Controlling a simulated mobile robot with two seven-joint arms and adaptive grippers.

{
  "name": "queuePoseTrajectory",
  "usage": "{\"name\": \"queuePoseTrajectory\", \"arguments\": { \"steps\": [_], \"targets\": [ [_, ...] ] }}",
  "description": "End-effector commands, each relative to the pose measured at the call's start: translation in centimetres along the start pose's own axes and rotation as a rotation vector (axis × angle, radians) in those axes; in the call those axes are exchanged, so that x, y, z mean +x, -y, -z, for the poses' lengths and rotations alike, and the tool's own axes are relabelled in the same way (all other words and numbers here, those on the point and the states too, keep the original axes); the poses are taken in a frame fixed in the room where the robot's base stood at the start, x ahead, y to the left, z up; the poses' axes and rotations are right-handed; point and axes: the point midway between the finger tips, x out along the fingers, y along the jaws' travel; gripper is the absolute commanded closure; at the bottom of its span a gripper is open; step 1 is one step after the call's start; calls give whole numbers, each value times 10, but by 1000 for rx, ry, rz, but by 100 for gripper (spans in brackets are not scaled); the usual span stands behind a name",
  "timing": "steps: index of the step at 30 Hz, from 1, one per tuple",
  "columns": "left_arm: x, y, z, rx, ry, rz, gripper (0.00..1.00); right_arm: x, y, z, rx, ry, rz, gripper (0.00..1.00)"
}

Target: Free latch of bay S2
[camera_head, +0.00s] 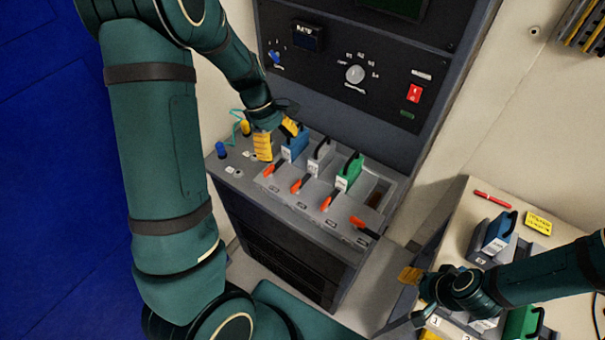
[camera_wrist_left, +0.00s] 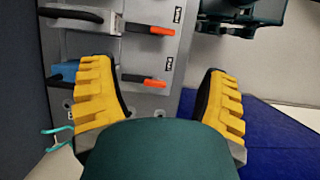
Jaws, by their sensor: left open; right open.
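The bay row on the rack ledge (camera_head: 240,182) has orange-handled latches. The second latch from the left (camera_head: 298,186), presumably of bay S2, lies in front of a grey module (camera_head: 320,157). The labels are too small to read surely. My left gripper (camera_head: 277,138) is open above the leftmost bay, near its blue module (camera_head: 296,146). In the left wrist view, the leftmost latch (camera_wrist_left: 145,80) shows between the spread yellow fingers (camera_wrist_left: 160,98), and the second latch (camera_wrist_left: 150,29) shows beyond it. My right gripper (camera_head: 420,304) is open by the side table.
A green module (camera_head: 347,175) sits in the third bay; the fourth bay is empty and its latch (camera_head: 364,227) is turned differently. A panel with a knob (camera_head: 354,74) and red switch (camera_head: 414,93) rises behind. The side table (camera_head: 470,207) holds another blue module (camera_head: 497,232).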

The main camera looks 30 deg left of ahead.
Motion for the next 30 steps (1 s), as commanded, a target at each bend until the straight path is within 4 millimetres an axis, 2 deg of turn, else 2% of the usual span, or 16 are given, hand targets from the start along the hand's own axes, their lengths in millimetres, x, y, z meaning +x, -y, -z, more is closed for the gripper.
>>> {"name": "queuePoseTrajectory", "arguments": {
  "steps": [5, 18, 24, 30],
  "targets": [
    [26, 1, 0, -1, 1, 4, 24, 3, -1, -1, 0, 0, 0, 53],
    [109, 1, 0, 0, 1, 4, 24, 13, -4, -2, 0, 0, -2, 53],
    [129, 1, 0, 1, 0, 2, 24, 16, -5, -2, 0, 0, -3, 53],
    [134, 0, 0, 1, 0, 1, 24, 16, -5, -2, 0, 0, -3, 53]
  ]
}}
